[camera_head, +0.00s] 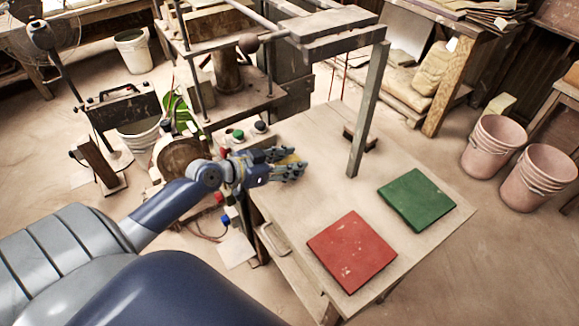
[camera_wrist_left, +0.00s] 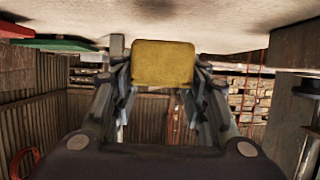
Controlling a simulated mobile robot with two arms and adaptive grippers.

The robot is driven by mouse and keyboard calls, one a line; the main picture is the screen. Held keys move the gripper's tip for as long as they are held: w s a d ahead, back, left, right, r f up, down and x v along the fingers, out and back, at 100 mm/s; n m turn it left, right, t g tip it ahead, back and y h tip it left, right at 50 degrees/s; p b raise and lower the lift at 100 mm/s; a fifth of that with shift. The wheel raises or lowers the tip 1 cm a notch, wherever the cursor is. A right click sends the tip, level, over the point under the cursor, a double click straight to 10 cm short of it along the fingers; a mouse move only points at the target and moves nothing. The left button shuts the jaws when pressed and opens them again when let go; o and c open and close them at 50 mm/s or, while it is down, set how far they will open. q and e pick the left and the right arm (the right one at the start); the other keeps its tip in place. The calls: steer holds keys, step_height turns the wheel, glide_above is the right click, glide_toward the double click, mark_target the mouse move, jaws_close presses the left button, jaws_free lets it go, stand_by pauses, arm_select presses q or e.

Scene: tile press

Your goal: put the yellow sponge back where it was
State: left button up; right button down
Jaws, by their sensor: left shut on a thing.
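The yellow sponge (camera_wrist_left: 163,63) is between the two fingers of my left gripper (camera_wrist_left: 162,85) in the left wrist view. In the head view my left gripper (camera_head: 290,166) is at the left part of the wooden table, and only a small yellow bit of the sponge (camera_head: 289,159) shows between the fingers. The gripper is shut on the sponge. I cannot tell whether the sponge touches the table top. My right gripper is not in view.
A red tile (camera_head: 352,250) and a green tile (camera_head: 416,200) lie on the table (camera_head: 300,215). The press (camera_head: 228,75) is behind my gripper. Bare table lies right of the gripper.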

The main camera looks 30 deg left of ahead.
arm_select(q)
step_height(320, 180, down, 3)
steer(key=shift+f, duration=0.25)
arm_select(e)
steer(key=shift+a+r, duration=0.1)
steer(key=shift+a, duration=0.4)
arm_select(q)
steer(key=shift+f, duration=0.2)
steer(key=o, duration=0.9)
steer(key=shift+c, duration=0.2)
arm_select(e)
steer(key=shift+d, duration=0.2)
arm_select(q)
steer(key=shift+r, duration=0.1)
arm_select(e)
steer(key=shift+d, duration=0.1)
